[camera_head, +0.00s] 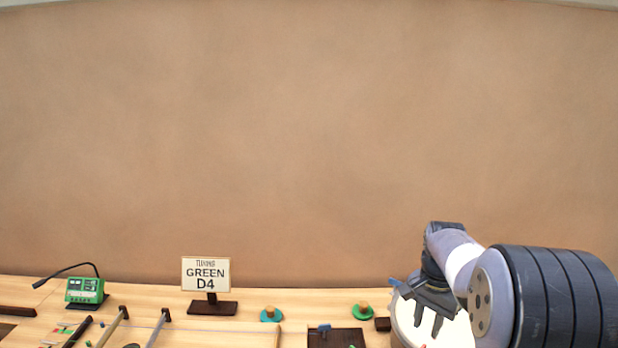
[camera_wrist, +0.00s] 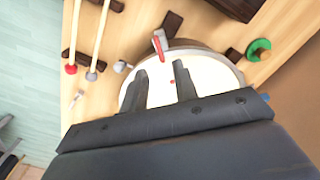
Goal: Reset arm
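My gripper (camera_head: 432,322) is at the right of the head view, over a round white drum (camera_head: 408,322). In the wrist view, my gripper (camera_wrist: 161,86) has its two dark fingers apart, with nothing between them. The white drum head (camera_wrist: 210,72) lies beneath the fingers. A red-tipped clamp or lever (camera_wrist: 159,42) sits at the drum's rim. I cannot tell how far the fingertips are above the drum.
A sign reading "GREEN D4" (camera_head: 206,275), a green tuner device (camera_head: 86,290), a teal knobbed disc (camera_head: 270,314) and a green knobbed disc (camera_head: 363,311) stand on the wooden table. Two mallets (camera_wrist: 98,40) lie beside the drum. A dark block (camera_head: 336,338) is left of the drum.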

